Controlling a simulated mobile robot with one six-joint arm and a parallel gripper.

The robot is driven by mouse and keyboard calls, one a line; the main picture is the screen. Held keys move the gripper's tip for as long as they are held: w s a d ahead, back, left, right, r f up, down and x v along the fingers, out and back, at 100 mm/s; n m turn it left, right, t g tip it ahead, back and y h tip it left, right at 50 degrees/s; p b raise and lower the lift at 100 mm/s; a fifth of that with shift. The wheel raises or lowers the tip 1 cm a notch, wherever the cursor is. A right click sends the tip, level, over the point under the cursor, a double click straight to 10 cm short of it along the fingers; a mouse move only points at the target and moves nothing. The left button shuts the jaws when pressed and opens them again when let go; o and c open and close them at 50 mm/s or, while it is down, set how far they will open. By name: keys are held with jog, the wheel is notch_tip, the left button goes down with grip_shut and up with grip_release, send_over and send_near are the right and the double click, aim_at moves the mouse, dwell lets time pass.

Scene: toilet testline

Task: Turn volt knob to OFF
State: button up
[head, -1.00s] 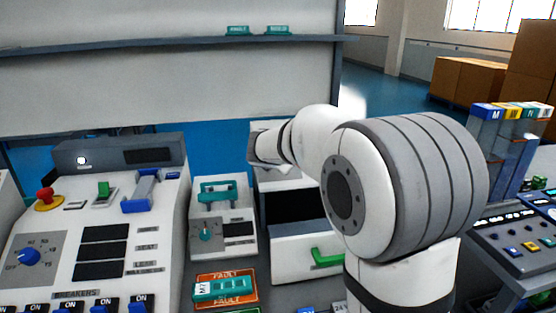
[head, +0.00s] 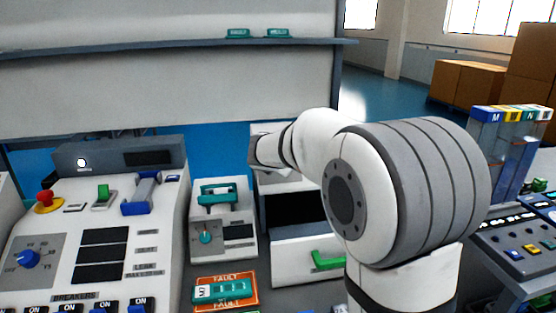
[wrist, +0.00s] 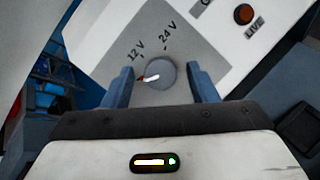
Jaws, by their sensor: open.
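The volt knob (wrist: 160,75) is a round grey dial on a grey plate in the wrist view. Its white pointer has a red tip at the left and points left, below the 12 V mark. The 12 V and 24 V marks show above the knob; no OFF mark is visible. My gripper (wrist: 162,86) is open, with one blue-grey finger on each side of the knob. I cannot tell whether either finger touches it. In the head view my arm reaches away towards the back; its gripper and this knob cannot be made out there.
A red LIVE light (wrist: 244,14) sits right of the knob in the wrist view. In the head view, a panel with a blue dial (head: 28,258) and breakers stands left. A teal-handled box (head: 220,194) and green-handled drawer (head: 328,260) stand near my arm. A shelf (head: 170,47) crosses behind.

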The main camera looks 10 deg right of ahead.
jog(key=p+v, duration=0.1)
jog(key=v, duration=0.6)
jog(key=shift+s+r, duration=0.15)
jog(key=shift+s, duration=0.25)
jog(key=shift+a, duration=0.1)
